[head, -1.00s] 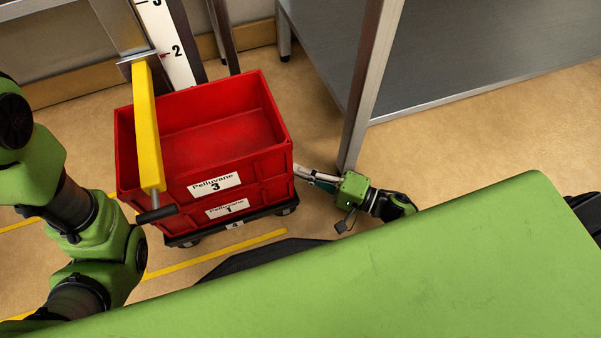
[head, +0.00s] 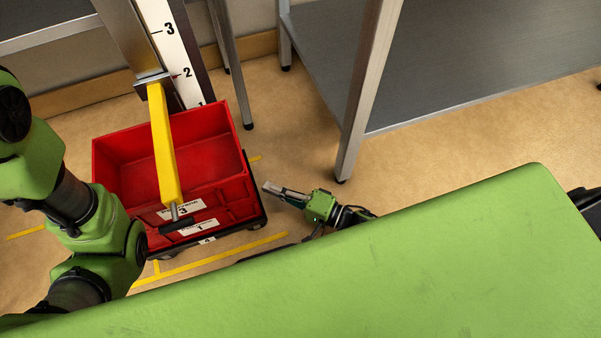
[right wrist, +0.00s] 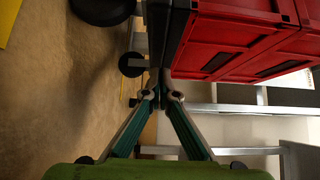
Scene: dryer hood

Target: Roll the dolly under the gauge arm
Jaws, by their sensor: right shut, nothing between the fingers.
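The dark dolly (head: 225,239) carries stacked red crates (head: 215,125) with white labels. It stands on the floor left of centre in the head view. The yellow gauge arm (head: 162,140) crosses over the crates, near their middle in the picture, with a dark handle (head: 178,225) at its front end. My right gripper (head: 270,187) is shut and empty at the right side of the dolly, apart from it in the head view. In the right wrist view its fingertips (right wrist: 163,88) meet beside the dolly's dark edge and the red crates (right wrist: 235,38). My left gripper is out of sight.
A white numbered scale (head: 163,42) stands behind the gauge arm. A grey metal table (head: 470,60) has a leg (head: 350,135) right of the dolly, behind my right gripper. Yellow tape lines (head: 215,258) mark the floor. My left arm is left of the crates.

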